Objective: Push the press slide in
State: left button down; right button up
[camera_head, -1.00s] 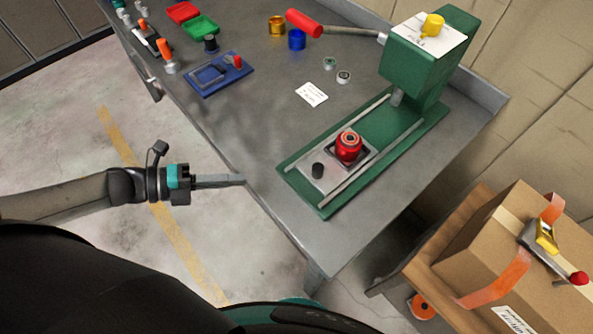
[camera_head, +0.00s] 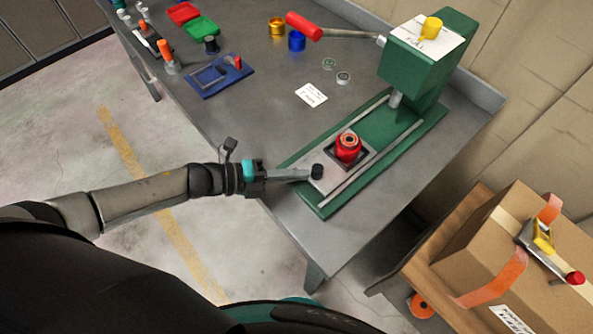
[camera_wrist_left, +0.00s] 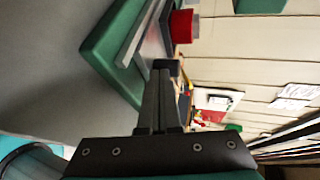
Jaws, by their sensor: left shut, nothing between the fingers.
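The green press (camera_head: 428,62) stands on the workbench with its base along the front right edge. Its slide, a grey plate (camera_head: 327,181), sits at the near end of the rails. The slide carries a red cylindrical part (camera_head: 348,147) in a dark square nest and a black knob (camera_head: 317,171). My left gripper (camera_head: 306,174) is shut and empty, its fingertips at the black knob. In the left wrist view the fingers (camera_wrist_left: 160,95) point at the knob (camera_wrist_left: 166,67); whether they touch cannot be told. The red part (camera_wrist_left: 182,26) shows beyond. My right gripper is not in view.
The press lever with a red handle (camera_head: 304,25) reaches left over the bench. A blue fixture (camera_head: 220,77), a blue cup (camera_head: 297,40) and red and green trays lie farther back. A cardboard box (camera_head: 510,250) stands at the lower right.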

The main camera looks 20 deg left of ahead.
aim_at(347, 136)
pick_arm(q)
jog(key=shift+w+d, duration=0.1)
dwell(0.3)
jog(key=w+d+b, duration=0.1)
jog(key=w+d, duration=0.1)
jog(key=w, duration=0.2)
jog(key=w+d+b, duration=0.2)
jog(key=w+d, duration=0.1)
jog(key=w, duration=0.1)
jog(key=w+d+b, duration=0.1)
jog(key=w+d, duration=0.2)
jog(key=w, duration=0.1)
jog(key=shift+w+d, duration=0.1)
jog(key=shift+d, duration=0.1)
jog(key=shift+w+d+b, duration=0.1)
jog(key=shift+w+b, duration=0.1)
jog(key=shift+b, duration=0.1)
jog(key=shift+r, duration=0.1)
jog(key=shift+w+r, duration=0.1)
jog(key=shift+w, duration=0.05)
